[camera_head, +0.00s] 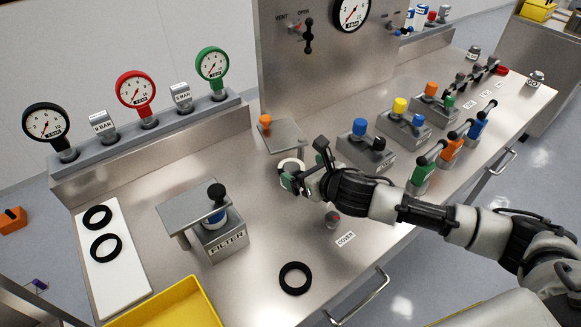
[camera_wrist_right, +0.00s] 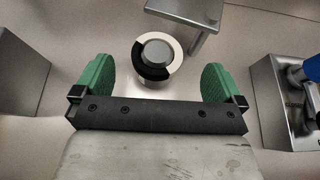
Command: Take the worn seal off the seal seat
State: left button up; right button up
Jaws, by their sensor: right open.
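The seal seat (camera_wrist_right: 155,52) is a round grey post in the right wrist view. A ring, the worn seal (camera_wrist_right: 174,58), lies around it and looks part cream, part black. In the head view its pale upper edge (camera_head: 291,161) shows just behind my right gripper (camera_head: 299,181), which hides the rest. My right gripper (camera_wrist_right: 157,84) is open, with green fingers left and right of the seat in the wrist view and nothing between them touching. My left gripper is not in view.
A raised plate with an orange knob (camera_head: 265,120) stands just behind the seat. A black ring (camera_head: 295,265) lies on the bench near the front. Two black rings (camera_head: 97,217) lie on a white mat (camera_head: 118,284). The FILTER block (camera_head: 222,237) is left, valve blocks (camera_head: 366,152) right, a yellow bin (camera_head: 168,304) front left.

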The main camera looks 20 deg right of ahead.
aim_at(291, 166)
jog(key=x, duration=0.4)
jog(key=p+x, duration=0.1)
jog(key=x, duration=0.1)
jog(key=shift+s+a+f, duration=0.1)
jog(key=shift+s+f, duration=0.1)
jog(key=shift+f, duration=0.1)
jog(key=shift+s, duration=0.1)
jog(key=shift+c, duration=0.8)
jog(key=c, duration=0.8)
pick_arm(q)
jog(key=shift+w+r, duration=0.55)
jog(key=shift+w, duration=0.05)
pick_arm(e)
jog(key=shift+r, duration=0.15)
